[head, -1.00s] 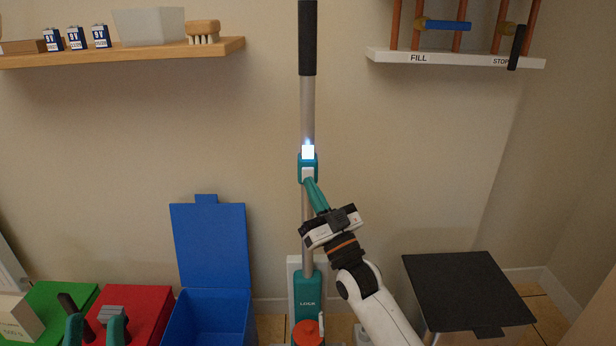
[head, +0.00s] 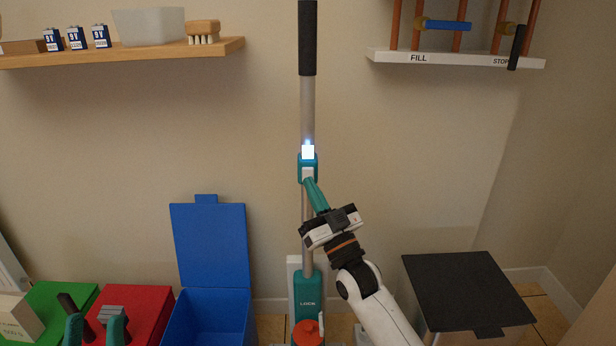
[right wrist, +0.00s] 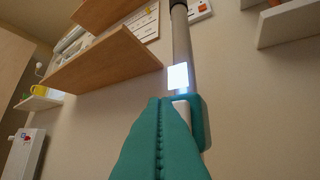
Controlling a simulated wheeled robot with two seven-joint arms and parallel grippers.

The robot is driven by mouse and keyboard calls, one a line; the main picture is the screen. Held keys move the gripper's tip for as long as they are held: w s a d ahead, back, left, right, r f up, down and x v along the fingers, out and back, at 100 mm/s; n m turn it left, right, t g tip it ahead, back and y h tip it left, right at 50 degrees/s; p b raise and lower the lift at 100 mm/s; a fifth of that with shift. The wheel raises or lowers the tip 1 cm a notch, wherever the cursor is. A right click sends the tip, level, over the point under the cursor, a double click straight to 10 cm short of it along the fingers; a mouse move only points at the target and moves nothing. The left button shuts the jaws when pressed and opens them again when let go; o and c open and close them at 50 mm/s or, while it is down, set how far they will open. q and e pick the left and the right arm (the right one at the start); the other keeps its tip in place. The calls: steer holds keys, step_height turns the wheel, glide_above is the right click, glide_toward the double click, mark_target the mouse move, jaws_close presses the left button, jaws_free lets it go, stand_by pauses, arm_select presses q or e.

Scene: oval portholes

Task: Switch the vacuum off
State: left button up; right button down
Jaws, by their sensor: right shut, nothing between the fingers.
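My left gripper (head: 96,332) is low at the left, fingers apart.
A wooden shelf (head: 130,54) with batteries, a bin and a brush is upper left. A white shelf marked FILL and STOP (head: 455,58) is upper right. An open blue box (head: 208,318), a red box (head: 140,310) and a black-topped stand (head: 465,290) stand below. Wall beside the tube is clear.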

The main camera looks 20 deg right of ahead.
steer(key=shift+w, duration=0.1)
arm_select(q)
steer(key=shift+w+f, duration=0.15)
arm_select(e)
steer(key=shift+w+d, duration=0.1)
steer(key=shift+w, duration=0.2)
arm_select(q)
steer(key=shift+s+r, duration=0.25)
steer(key=shift+s, duration=0.1)
arm_select(e)
steer(key=shift+w+d, duration=0.2)
steer(key=shift+w, duration=0.45)
stand_by(0.4)
stand_by(0.5)
steer(key=shift+s+a+p, duration=0.15)
steer(key=shift+s+p, duration=0.3)
steer(key=shift+s, duration=0.15)
arm_select(q)
steer(key=shift+w+d+f+g+y, duration=0.15)
steer(key=shift+w+f+g+y, duration=0.55)
steer(key=shift+w+f+g, duration=1.2)
arm_select(e)
steer(key=shift+s+a, duration=0.15)
steer(key=shift+s, duration=0.3)
arm_select(q)
steer(key=shift+s+f, duration=0.1)
